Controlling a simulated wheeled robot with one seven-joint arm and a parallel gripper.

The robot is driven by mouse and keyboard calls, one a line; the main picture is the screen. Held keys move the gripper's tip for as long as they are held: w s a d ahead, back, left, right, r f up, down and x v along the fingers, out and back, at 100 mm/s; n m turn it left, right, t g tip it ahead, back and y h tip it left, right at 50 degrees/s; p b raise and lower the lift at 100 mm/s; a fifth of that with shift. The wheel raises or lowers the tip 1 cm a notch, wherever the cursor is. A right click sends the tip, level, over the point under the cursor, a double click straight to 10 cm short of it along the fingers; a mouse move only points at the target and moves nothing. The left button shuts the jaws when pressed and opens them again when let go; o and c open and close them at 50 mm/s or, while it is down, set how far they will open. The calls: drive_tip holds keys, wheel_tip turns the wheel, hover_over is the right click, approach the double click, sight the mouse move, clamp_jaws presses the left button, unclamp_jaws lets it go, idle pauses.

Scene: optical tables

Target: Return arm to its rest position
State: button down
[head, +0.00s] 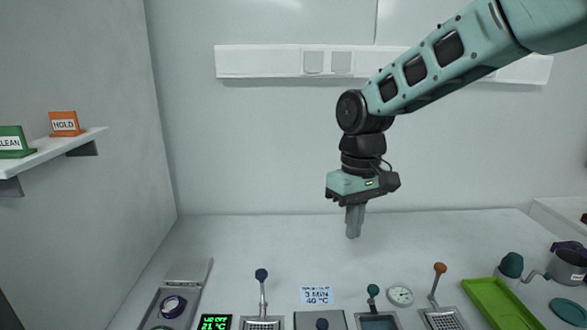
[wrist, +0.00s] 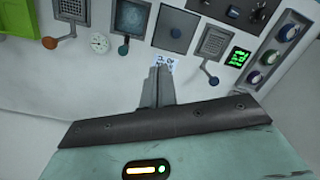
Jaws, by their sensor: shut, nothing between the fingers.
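My arm reaches in from the upper right in the head view, and my gripper (head: 353,235) hangs from it, pointing down. The gripper is in the air above the white table (head: 250,240), with its two grey fingers together and nothing between them. In the wrist view the shut fingers (wrist: 158,72) point toward a small label (wrist: 167,64) reading partly hidden text. In the head view that label (head: 317,295) reads "3 MIN 40 °C" and lies on the table below the gripper. The gripper touches nothing that I can see.
Along the table's front are a blue-knobbed lever (head: 262,283), a green-knobbed lever (head: 373,292), an orange-knobbed lever (head: 438,275), a round gauge (head: 400,295) and a green tray (head: 492,305). A wall shelf (head: 70,148) holds HOLD (head: 65,124) and CLEAN (head: 12,142) signs.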

drive_tip(key=s+d+f+n, duration=0.1)
drive_tip(key=s+f, duration=0.1)
drive_tip(key=s, duration=1.1)
drive_tip(key=s+f+n, duration=0.1)
drive_tip(key=s, duration=1.2)
drive_tip(key=shift+s+d+f+t, duration=0.2)
drive_tip(key=shift+d+f+t, duration=0.15)
drive_tip(key=shift+t, duration=0.05)
wheel_tip(320, 180, up, 10)
drive_tip(key=w+p, duration=0.1)
drive_tip(key=p, duration=0.9)
drive_tip(key=shift+d, duration=0.2)
